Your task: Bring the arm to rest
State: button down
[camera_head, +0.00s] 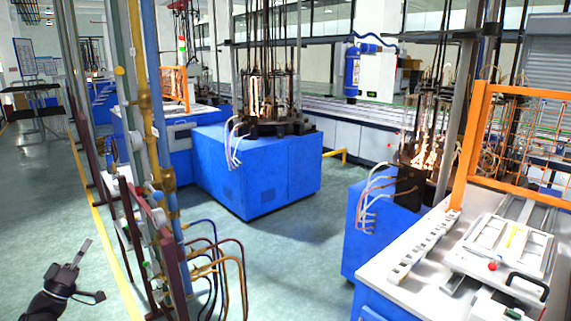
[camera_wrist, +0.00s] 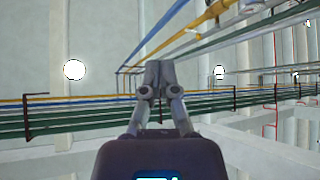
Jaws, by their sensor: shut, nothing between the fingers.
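My gripper (camera_wrist: 158,68) shows in the middle of the wrist view. Its two grey fingers are together at the tips, with nothing between them. In the head view, my gripper (camera_head: 86,244) is at the lower left, pointing up over the green floor, left of the upright pipes. It touches nothing that I can see. The wrist view looks up at the ceiling and at overhead pipes beyond the fingers.
Upright pipes (camera_head: 166,130) with valves and hoses stand right of my gripper. Blue machines (camera_head: 250,175) with burning flames stand farther right. A white worktable (camera_head: 440,290) with an orange mesh guard (camera_head: 480,115) is at the right. Open floor (camera_head: 30,220) lies at the left.

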jog(key=w+d+f+g+h, duration=0.1)
jog(key=w+d+f+g, duration=0.25)
jog(key=w+d, duration=0.45)
jog(key=w+d+f+g+h, duration=0.1)
jog(key=w+d+f+g, duration=0.3)
jog(key=d, duration=0.9)
jog(key=w+d+f+m+g+p, duration=0.1)
jog(key=w+d+f+g, duration=0.2)
jog(key=d, duration=0.7)
jog(key=w+d+f+g+p, duration=0.15)
jog(key=d+f+g, duration=0.25)
jog(key=d, duration=0.6)
jog(key=s+d+f+g+y, duration=0.2)
jog(key=d+f+g, duration=0.15)
jog(key=d, duration=0.55)
jog(key=s+d+f+g+y, duration=0.2)
jog(key=d+f, duration=0.3)
jog(key=d, duration=0.4)
jog(key=s+d+f+m+g+y+p, duration=0.1)
jog(key=s+d+f+g+y, duration=0.2)
jog(key=s+d+y, duration=0.5)
jog(key=shift+s+d+f+g, duration=0.3)
jog(key=shift+s+d, duration=0.85)
jog(key=shift+s, duration=0.7)
